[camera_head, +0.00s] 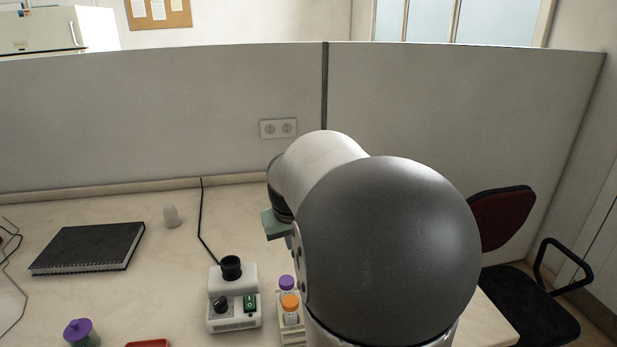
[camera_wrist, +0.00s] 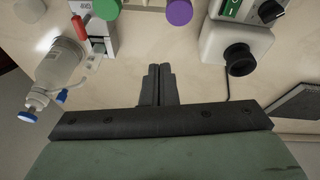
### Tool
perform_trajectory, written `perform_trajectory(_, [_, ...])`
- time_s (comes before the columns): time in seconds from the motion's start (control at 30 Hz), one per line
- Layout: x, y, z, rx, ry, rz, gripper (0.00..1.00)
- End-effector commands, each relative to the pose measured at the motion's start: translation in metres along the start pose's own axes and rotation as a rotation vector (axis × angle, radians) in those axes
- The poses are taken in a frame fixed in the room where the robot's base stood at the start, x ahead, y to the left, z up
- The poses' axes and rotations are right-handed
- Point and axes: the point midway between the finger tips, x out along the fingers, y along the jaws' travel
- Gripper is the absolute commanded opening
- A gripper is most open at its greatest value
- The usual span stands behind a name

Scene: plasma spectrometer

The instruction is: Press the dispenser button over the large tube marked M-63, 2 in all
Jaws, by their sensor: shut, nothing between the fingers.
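My gripper (camera_wrist: 158,85) is shut and empty, its black fingers together over bare table in the wrist view. In the head view only its green-grey body (camera_head: 273,224) shows beside my arm, and the fingertips are hidden. In the wrist view a clear bottle (camera_wrist: 60,62) with a blue-tipped spout stands to the left, apart from the fingers; I cannot tell if it is the dispenser. In the head view a purple-capped tube (camera_head: 286,283) and an orange-capped tube (camera_head: 290,302) stand in a rack, partly behind my arm. No M-63 mark is readable.
A white device with a black cup (camera_head: 231,268) stands left of the rack. A purple-lidded jar (camera_head: 79,331), a red tray (camera_head: 148,344), a black notebook (camera_head: 88,247) and a small white cup (camera_head: 171,216) are farther left. A partition (camera_head: 160,120) closes the back.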

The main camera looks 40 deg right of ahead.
Motion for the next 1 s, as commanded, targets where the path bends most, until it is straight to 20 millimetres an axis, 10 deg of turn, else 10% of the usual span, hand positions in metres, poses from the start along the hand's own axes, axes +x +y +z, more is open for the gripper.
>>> perform_trajectory(0.2, [-0.014,0.132,-0.084,0.104,0.099,0.211,0.00])
perform_trajectory(0.5, [-0.045,0.271,-0.139,0.135,0.174,0.487,0.00])
perform_trajectory(1.0, [-0.055,0.300,-0.148,0.128,0.188,0.554,0.00])
